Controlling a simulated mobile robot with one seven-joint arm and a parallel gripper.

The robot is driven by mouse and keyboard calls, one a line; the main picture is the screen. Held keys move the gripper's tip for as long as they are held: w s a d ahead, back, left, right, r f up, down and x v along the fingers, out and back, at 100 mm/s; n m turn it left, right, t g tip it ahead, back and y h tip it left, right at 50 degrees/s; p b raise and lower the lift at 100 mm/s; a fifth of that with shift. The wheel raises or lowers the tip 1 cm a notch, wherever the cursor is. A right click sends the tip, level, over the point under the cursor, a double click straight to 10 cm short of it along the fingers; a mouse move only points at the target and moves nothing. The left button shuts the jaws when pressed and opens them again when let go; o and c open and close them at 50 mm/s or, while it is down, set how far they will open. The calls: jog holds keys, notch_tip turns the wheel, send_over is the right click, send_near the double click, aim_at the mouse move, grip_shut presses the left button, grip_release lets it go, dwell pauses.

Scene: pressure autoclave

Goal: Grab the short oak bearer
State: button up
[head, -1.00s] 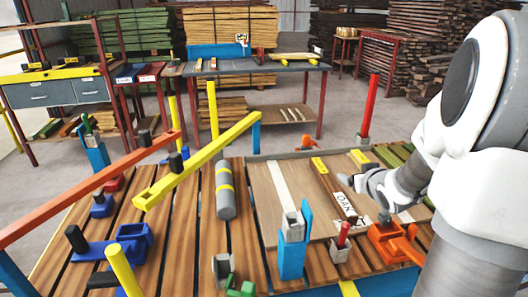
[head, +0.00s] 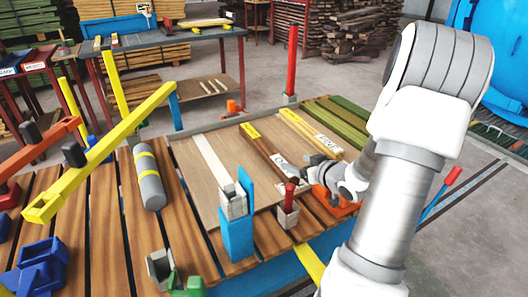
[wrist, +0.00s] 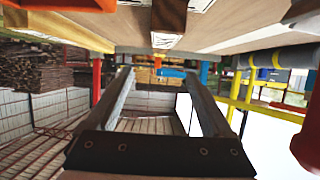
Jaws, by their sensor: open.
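The oak bearer is a dark brown strip (head: 259,141) with a yellow far end and a white label partly reading "OAK". It lies flat on the light board of the slatted table in the head view. A paler labelled strip (head: 305,130) lies to its right. My gripper (head: 308,163) is just right of the oak bearer's near, labelled end, apart from it as far as I can tell. In the wrist view my gripper (wrist: 156,80) is open and empty. A brown bar with a white label (wrist: 168,16) shows above its fingers, probably the oak bearer.
A red-handled clamp (head: 288,205) and a blue post (head: 236,232) stand near the board's front edge. An orange clamp (head: 333,203) sits under my wrist. A grey cylinder (head: 149,178) and a yellow bar (head: 100,150) are to the left. Green strips (head: 345,122) lie at right.

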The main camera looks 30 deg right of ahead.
jog(key=b, duration=0.3)
send_near(273, 154)
jog(key=x, duration=0.4)
jog(key=shift+w+d+f, duration=0.15)
jog(key=shift+w+f, duration=0.05)
jog(key=shift+w, duration=0.1)
jog(key=b+x, duration=0.3)
jog(key=x, duration=0.1)
jog(key=shift+w+f, duration=0.25)
jog(key=shift+w, duration=0.3)
jog(key=shift+c, duration=0.3)
grip_shut()
jog(key=shift+r, duration=0.1)
